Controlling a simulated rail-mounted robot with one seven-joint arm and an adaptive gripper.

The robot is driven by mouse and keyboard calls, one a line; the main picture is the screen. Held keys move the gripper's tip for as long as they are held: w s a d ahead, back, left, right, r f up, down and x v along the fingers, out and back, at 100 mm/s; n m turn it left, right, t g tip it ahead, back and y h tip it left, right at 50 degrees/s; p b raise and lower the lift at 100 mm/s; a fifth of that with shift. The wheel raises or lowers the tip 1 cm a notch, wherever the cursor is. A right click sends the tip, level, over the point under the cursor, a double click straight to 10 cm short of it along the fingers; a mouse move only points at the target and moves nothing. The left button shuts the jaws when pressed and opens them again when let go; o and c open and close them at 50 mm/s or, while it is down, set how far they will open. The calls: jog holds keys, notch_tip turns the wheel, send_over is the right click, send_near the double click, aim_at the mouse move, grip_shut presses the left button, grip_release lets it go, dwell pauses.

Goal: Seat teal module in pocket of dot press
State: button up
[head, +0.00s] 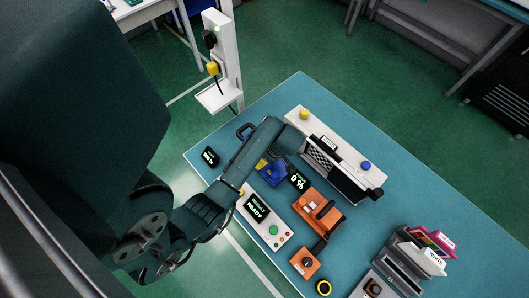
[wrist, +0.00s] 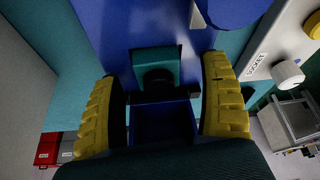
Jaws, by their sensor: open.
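In the wrist view, a teal block with a dark round face (wrist: 155,62), which looks like the teal module, sits at a blue fixture (wrist: 105,30). My gripper (wrist: 160,80) is open, with one ridged yellow finger on each side of the block and a gap on both sides. A dark blue recess (wrist: 160,122) lies just below the block; I cannot tell how deep the block sits. In the head view, my gripper (head: 262,165) is low over the blue fixture (head: 275,175), and my arm hides the module. No press is clearly labelled; an orange lever device (head: 318,210) stands close by.
A long white unit with a checkered panel (head: 320,157) stands behind. A black "0 %" display (head: 297,181) and a "READY" control box (head: 265,222) are close to my gripper. A grey bin unit (head: 400,270) is at front right. The blue tabletop (head: 440,195) is clear at right.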

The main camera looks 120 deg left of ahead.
jog(key=c, duration=1.3)
jog(key=shift+r, duration=0.1)
jog(key=shift+c, duration=0.2)
